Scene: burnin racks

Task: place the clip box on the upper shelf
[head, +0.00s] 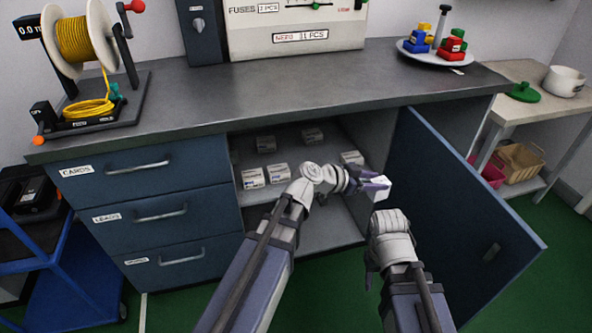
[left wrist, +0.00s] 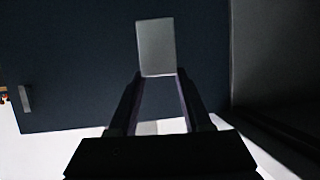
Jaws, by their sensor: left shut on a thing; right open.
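The clip box (head: 381,190) is small and white and sits at the tip of my left gripper (head: 372,183). It is held in front of the open cabinet, near the door. The left wrist view shows the box (left wrist: 156,45) pale grey at the ends of the two fingers (left wrist: 160,85), which are shut on it. The upper shelf (head: 300,160) is inside the cabinet, to the left of the gripper, and carries several small white boxes. My right gripper (head: 371,268) is low in front of the cabinet, open; its fingers are mostly hidden by the wrist.
The blue cabinet door (head: 455,205) stands open at the right. A lower shelf (head: 325,232) lies beneath the upper one. Labelled drawers (head: 160,210) are to the left. The worktop (head: 300,90) overhangs the opening. Free shelf room shows between the small boxes.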

